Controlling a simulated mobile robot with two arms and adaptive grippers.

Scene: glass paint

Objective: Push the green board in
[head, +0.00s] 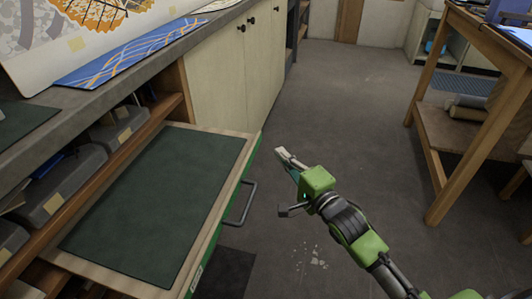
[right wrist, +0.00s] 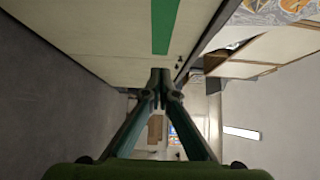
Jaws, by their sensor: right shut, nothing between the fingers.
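The green board (head: 218,232) is a pull-out board with a green front edge, a pale wooden frame and a dark green mat (head: 160,200) on top. It sticks out from the shelf unit at the left of the head view. A grey bar handle (head: 246,205) is on its front. My right gripper (head: 281,154) is shut and empty, out in front of the board near its far corner, apart from it in the head view. In the right wrist view its fingers (right wrist: 161,88) are together, with a green strip (right wrist: 164,25), likely the board's edge, above them. My left gripper is not seen.
Grey bins (head: 65,185) stand on the shelf behind the board. A blue patterned sheet (head: 130,52) lies on the counter above. Pale cabinet doors (head: 225,75) are beyond the board. A wooden table (head: 480,150) stands at the right, with open floor (head: 345,100) between.

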